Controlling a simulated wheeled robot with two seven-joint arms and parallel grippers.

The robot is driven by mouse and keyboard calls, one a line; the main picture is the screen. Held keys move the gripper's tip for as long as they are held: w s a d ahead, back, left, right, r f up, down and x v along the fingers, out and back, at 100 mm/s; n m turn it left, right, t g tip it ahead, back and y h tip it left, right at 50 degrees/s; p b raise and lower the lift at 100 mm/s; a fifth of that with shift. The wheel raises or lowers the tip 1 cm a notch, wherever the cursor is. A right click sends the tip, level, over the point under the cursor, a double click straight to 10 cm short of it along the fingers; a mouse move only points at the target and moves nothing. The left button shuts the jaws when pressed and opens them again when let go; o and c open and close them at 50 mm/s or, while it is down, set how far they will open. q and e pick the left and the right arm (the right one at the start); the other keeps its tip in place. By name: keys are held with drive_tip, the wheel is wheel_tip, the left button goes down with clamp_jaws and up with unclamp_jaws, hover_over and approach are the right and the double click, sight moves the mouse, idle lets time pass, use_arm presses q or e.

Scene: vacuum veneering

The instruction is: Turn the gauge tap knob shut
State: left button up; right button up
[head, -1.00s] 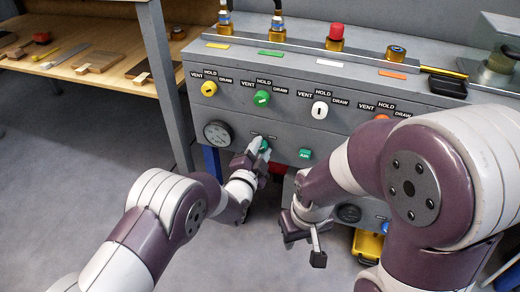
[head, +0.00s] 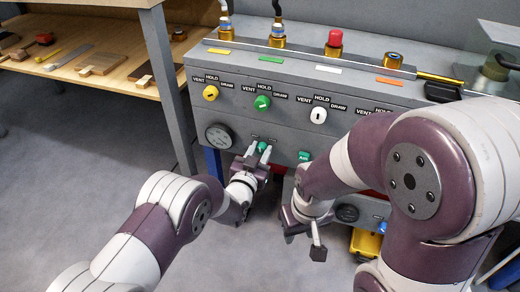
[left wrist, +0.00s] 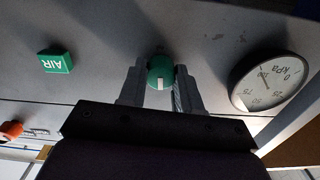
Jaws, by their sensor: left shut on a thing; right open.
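The gauge tap knob is a small green knob (head: 262,147) with a white mark, on the lower front of the grey panel, right of the round gauge (head: 219,136). My left gripper (head: 258,155) is at the knob with one finger on each side, shut on it. In the left wrist view the green knob (left wrist: 160,73) sits between the fingertips, its white mark running along the fingers. The labels above the knob are too small to read. My right gripper (head: 302,236) is open and empty, in front of the panel's lower part.
Above are yellow (head: 210,93), green (head: 262,102) and white (head: 319,115) knobs marked VENT, HOLD, DRAW. A green AIR button (left wrist: 56,62) is beside the gauge tap. The gauge (left wrist: 272,80) is close to my left fingers. A wooden bench (head: 118,60) stands at the left.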

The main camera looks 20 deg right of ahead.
use_arm(q)
drive_tip(key=n+p, duration=0.1)
drive_tip(key=n, duration=0.2)
drive_tip(key=shift+n, duration=0.3)
drive_tip(key=shift+f+n+p, duration=0.1)
drive_tip(key=shift+n+p, duration=0.2)
drive_tip(key=shift+n, duration=1.9)
drive_tip(key=o, duration=1)
drive_tip(key=shift+o, duration=0.2)
drive_tip(key=shift+a, duration=0.1)
drive_tip(key=p+v, duration=0.2)
drive_tip(key=v, duration=0.1)
drive_tip(key=p+v, duration=0.1)
drive_tip(key=shift+s+a+r, duration=0.25)
drive_tip(key=shift+s+r, duration=0.1)
drive_tip(key=shift+r, duration=0.05)
drive_tip(key=p, duration=0.3)
approach(260, 150)
drive_tip(key=v, duration=0.3)
drive_tip(key=shift+s+a+f, duration=0.1)
drive_tip(key=shift+f, duration=0.15)
